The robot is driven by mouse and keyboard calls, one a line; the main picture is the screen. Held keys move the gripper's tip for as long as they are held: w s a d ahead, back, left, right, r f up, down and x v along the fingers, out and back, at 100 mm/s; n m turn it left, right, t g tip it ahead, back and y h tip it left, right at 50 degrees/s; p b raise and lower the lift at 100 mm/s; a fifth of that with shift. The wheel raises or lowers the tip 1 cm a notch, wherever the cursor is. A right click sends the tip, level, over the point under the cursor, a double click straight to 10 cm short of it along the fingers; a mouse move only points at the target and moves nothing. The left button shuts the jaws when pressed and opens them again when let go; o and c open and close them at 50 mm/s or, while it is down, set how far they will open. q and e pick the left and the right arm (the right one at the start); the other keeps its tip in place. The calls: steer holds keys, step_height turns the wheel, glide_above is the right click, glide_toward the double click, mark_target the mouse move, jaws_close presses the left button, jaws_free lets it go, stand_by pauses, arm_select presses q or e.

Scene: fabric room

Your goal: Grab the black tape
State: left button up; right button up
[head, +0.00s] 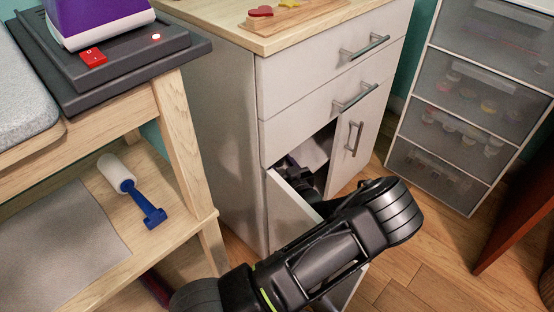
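I cannot make out the black tape in the head view. One of my arms comes in from the bottom, left of the middle, and bends back toward the open lower compartment of the white cabinet (222,130). The compartment's open front panel (290,208) stands out toward me. Dark parts show inside the opening, beside a pale surface. I cannot tell whether they are my gripper or something stored there. The fingers are not clearly visible. My other gripper is out of view.
A closed door (352,135) is right of the opening. A clear drawer unit (465,100) stands at the right. Wooden floor (425,270) shows between.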

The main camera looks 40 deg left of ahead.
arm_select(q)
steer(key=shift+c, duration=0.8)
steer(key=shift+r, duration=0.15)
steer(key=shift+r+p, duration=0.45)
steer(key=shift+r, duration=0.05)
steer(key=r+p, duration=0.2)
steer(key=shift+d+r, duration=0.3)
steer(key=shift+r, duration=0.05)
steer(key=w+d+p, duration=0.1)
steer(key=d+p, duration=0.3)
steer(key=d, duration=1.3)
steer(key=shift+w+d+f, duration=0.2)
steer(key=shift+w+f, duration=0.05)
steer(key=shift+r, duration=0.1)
